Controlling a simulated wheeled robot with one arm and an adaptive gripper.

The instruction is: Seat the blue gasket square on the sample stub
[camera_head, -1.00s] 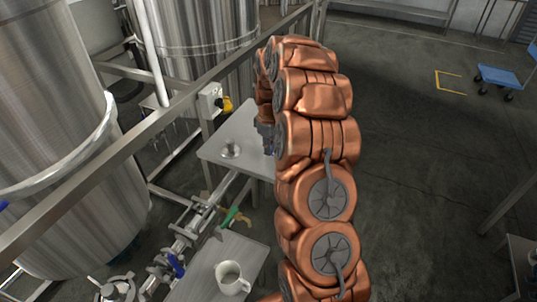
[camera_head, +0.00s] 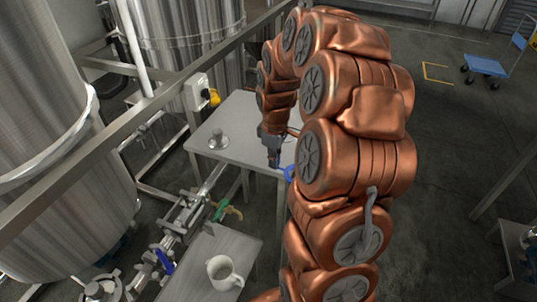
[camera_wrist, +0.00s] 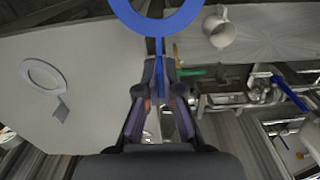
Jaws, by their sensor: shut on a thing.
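The blue gasket (camera_head: 288,173) is a flat ring with a narrow tab. In the wrist view the ring (camera_wrist: 157,28) lies beyond the fingertips, its top cut off by the picture edge. My gripper (camera_head: 273,162) is shut on the tab; it also shows in the wrist view (camera_wrist: 160,85). In the head view it points down at the near right part of the grey table, and my arm partly covers the gasket.
A grey ring shape with a tab (camera_wrist: 42,76) shows on the table in the wrist view; I cannot tell if it is a shadow. A switch box (camera_head: 197,93) is on the rail behind the stub. Valves (camera_head: 222,208) and a white mug (camera_head: 223,272) are nearer.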

